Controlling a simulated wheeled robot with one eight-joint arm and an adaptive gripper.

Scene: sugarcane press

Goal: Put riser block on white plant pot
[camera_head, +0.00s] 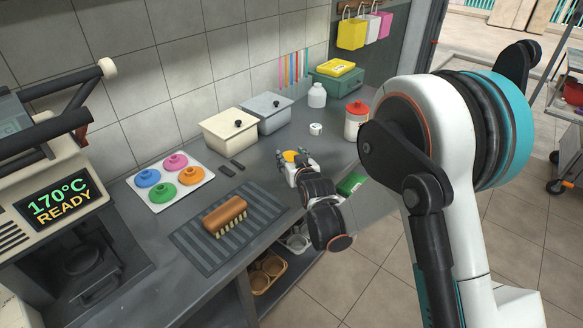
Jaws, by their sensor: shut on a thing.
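My gripper (291,160) is over the middle of the counter, with its dark fingers on either side of a small yellow-orange thing (290,156). It is shut on that thing, which is mostly hidden by the fingers and wrist. I cannot tell from its shape whether it is the riser block. I cannot clearly identify a white plant pot. A small white round item (315,129) and a white jar (317,96) stand behind and to the right of my gripper, apart from it.
A cream lidded bin (229,137) and grey lidded bin (266,112) stand by the wall. A red-lidded jar (356,120) is at right. A brown brush (225,216) lies on a ribbed mat (186,238). Coloured lids sit on a white board (145,187). A press (45,190) stands left.

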